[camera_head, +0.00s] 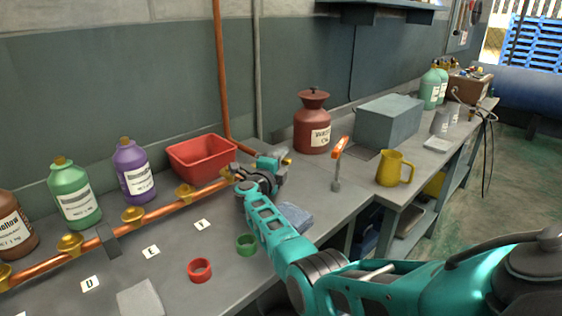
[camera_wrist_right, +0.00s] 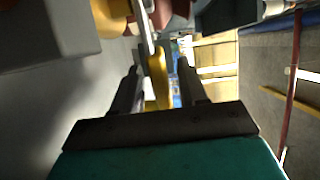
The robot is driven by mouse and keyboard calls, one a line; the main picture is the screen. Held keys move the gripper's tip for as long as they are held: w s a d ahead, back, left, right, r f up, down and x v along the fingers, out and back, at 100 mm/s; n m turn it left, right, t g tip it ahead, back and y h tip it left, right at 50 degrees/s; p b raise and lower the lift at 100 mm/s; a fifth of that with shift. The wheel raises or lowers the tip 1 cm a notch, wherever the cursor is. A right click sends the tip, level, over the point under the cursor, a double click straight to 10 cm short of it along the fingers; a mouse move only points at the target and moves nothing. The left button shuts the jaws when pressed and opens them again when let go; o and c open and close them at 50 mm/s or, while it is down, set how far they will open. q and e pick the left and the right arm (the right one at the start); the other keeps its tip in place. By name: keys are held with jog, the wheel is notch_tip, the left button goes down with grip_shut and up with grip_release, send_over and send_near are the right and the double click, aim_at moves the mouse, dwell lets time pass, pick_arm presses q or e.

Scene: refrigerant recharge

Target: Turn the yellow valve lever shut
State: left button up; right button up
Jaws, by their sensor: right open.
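A yellow lever (camera_wrist_right: 158,78) shows in the right wrist view, attached to a grey metal bar and lying between the two dark fingers of my right gripper (camera_wrist_right: 158,82). The fingers are open on either side of it; whether either one touches it I cannot tell. In the head view my right gripper (camera_head: 274,166) is at the right end of the copper pipe (camera_head: 167,209), and a small yellow bit (camera_head: 287,161) shows just beyond it. The arm and gripper hide most of the valve there. My left gripper is not in view.
Brass fittings line the pipe, with a red bin (camera_head: 201,157) behind. A red ring (camera_head: 200,270) and a green ring (camera_head: 246,244) lie in front. An orange-handled tool (camera_head: 340,148), a yellow jug (camera_head: 394,168) and a dark red can (camera_head: 312,125) stand to the right.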

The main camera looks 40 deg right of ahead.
jog(key=p+v, duration=0.2)
jog(key=v, duration=1.1)
